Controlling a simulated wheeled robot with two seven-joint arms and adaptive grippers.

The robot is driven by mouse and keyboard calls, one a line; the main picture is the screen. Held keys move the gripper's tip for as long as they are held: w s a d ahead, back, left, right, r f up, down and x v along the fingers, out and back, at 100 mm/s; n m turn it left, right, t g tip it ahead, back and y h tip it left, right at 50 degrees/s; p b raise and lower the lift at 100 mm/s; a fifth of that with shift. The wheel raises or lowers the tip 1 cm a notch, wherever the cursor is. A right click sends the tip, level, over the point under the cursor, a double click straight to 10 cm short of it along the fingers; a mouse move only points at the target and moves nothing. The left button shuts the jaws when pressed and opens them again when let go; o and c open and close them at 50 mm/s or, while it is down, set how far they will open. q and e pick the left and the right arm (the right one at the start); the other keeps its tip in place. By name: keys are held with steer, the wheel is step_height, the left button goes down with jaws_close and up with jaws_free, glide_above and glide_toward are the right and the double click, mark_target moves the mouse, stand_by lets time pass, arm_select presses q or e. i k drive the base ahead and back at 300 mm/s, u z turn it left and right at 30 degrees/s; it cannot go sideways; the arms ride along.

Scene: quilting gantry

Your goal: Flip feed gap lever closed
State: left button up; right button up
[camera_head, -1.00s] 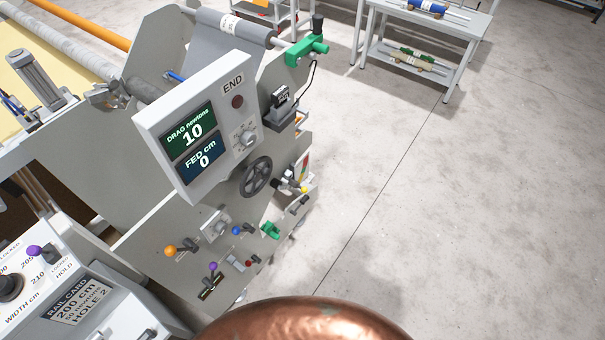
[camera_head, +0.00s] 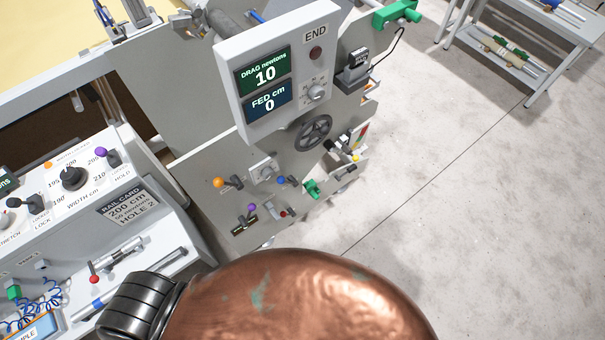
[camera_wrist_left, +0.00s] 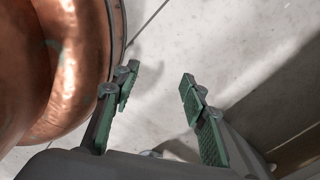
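On the grey machine's end plate in the head view sit several small levers: one with an orange knob (camera_head: 218,182), one with a purple knob (camera_head: 252,208), one with a blue knob (camera_head: 281,180), a small red-tipped one (camera_head: 284,213) and a green one (camera_head: 312,188). No readable label shows which is the feed gap lever. My left gripper (camera_wrist_left: 160,72) is open and empty in the left wrist view, with bare floor behind it. It touches no lever. Neither gripper shows in the head view.
A display box (camera_head: 283,75) reads drag 10, fed 0. A black handwheel (camera_head: 313,132) is below it. A width console (camera_head: 75,180) stands at left. Open floor (camera_head: 440,230) lies to the right, with a shelf table (camera_head: 520,45) at the far right.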

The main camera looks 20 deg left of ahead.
mark_target(281, 180)
steer(key=u, duration=2.15)
steer(key=k, duration=0.7)
steer(key=z, duration=1.5)
